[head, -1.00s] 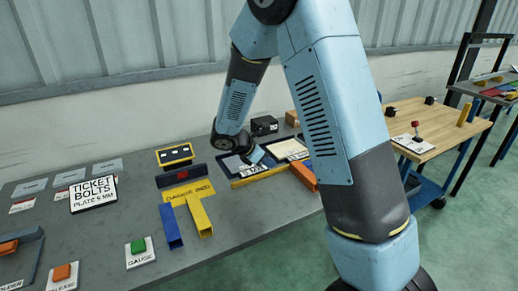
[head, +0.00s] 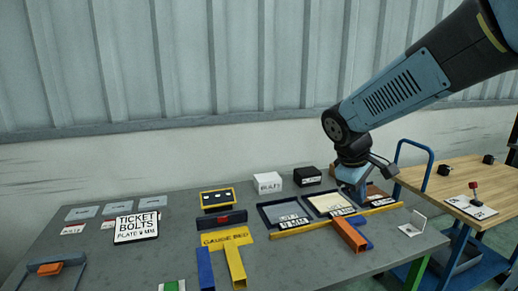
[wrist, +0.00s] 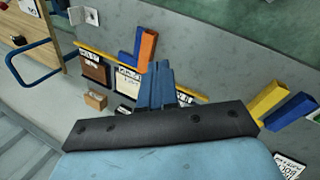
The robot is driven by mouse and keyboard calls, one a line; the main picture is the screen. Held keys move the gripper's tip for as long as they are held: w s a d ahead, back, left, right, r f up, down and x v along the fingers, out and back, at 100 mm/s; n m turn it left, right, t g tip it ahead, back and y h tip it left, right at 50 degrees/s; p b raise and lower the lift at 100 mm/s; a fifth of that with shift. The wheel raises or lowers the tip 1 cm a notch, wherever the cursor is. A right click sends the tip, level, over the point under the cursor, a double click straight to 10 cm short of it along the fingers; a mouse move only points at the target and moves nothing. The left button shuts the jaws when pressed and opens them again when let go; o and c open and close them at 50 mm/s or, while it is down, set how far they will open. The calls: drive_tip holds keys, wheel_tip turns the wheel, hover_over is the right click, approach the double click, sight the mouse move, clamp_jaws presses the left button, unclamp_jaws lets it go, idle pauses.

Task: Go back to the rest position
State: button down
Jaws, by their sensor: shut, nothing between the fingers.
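My arm comes in from the upper right of the head view. Its wrist hangs over the back right of the grey bench (head: 120,262), and my gripper (head: 361,196) points down above the shallow trays. In the wrist view the blue fingers of my gripper (wrist: 160,72) are together with nothing between them. They stand out beyond a dark bar that hides part of that view. I cannot tell the exact height of the fingertips above the bench.
Trays (head: 285,214) sit behind a yellow rail (head: 300,229). An orange bar (head: 349,235) and a blue bar lie across it. A yellow gauge bed plate (head: 226,237), a ticket sign (head: 136,227) and a wooden-topped cart (head: 455,187) stand around. The left bench has free room.

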drive_tip(key=s+r+m+t+y, duration=0.1)
drive_tip(key=s+r+m+y, duration=0.1)
drive_tip(key=s, duration=0.4)
drive_tip(key=s+r+m+t+y, duration=0.1)
drive_tip(key=s+r+m+t, duration=0.1)
drive_tip(key=s+r+m, duration=0.2)
drive_tip(key=s+m, duration=0.2)
drive_tip(key=s, duration=0.1)
drive_tip(key=shift+s+a+r+y, duration=0.2)
drive_tip(key=shift+a+r+y, duration=0.05)
drive_tip(key=shift+a+y, duration=0.15)
